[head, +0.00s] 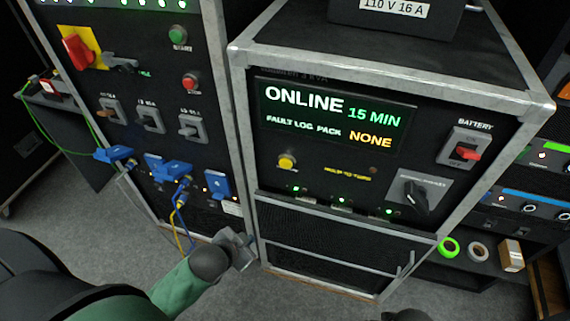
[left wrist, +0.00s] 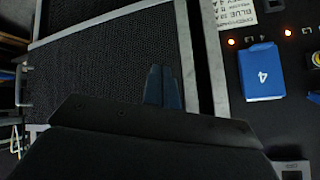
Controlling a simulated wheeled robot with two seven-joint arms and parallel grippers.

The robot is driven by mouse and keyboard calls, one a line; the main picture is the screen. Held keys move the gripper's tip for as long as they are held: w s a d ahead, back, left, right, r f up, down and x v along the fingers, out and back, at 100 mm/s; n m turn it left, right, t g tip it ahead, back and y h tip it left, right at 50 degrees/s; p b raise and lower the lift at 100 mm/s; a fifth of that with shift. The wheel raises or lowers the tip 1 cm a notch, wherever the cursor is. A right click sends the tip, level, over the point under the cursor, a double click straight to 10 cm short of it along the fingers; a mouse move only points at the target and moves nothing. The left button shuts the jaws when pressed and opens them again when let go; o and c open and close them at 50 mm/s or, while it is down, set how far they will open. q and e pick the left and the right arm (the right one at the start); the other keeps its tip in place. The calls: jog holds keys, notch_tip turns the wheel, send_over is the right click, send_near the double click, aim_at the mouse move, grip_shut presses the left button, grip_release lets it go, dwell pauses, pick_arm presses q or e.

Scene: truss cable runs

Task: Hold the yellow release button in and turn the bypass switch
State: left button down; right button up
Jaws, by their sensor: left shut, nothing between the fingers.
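The yellow release button (head: 287,161) is on the front of the right-hand black cabinet, below the left part of its display. The bypass switch (head: 415,195) is a black rotary knob on a grey plate at the lower right of the same panel. A yellow label between them seems to read "HOLD TO TURN". My left gripper (head: 242,247) is low by the cabinet's lower left edge, below and left of the button and apart from it. Its fingers (left wrist: 163,86) are together and empty in the left wrist view. My right gripper does not show clearly.
The display (head: 330,117) reads ONLINE, 15 MIN and NONE. A red battery switch (head: 466,153) is at the upper right. The left-hand cabinet has several blue plugs (head: 170,169) with yellow and blue cables hanging near my left gripper. Tape rolls (head: 448,248) lie on a shelf at right.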

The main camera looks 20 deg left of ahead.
pick_arm(q)
jog(key=d+r+m+t+h, duration=0.2)
jog(key=r+t+h, duration=0.3)
jog(key=r, duration=0.5)
jog(key=d+r+m+t+h, duration=0.2)
jog(key=d+r+t+h, duration=0.2)
jog(key=r+h, duration=0.3)
notch_tip(320, 180, up, 3)
jog(key=shift+r+t+h, duration=0.1)
jog(key=shift+t+h, duration=0.3)
jog(key=shift+w+d, duration=0.1)
send_near(286, 164)
jog(key=w+d+r, duration=0.2)
jog(key=d+r, duration=0.1)
jog(key=d, duration=0.1)
jog(key=shift+w+r, duration=0.3)
jog(key=shift+w, duration=0.05)
jog(key=shift+w+d, duration=0.15)
jog(key=shift+w, duration=0.05)
dwell(1.2)
jog(key=shift+w, duration=0.2)
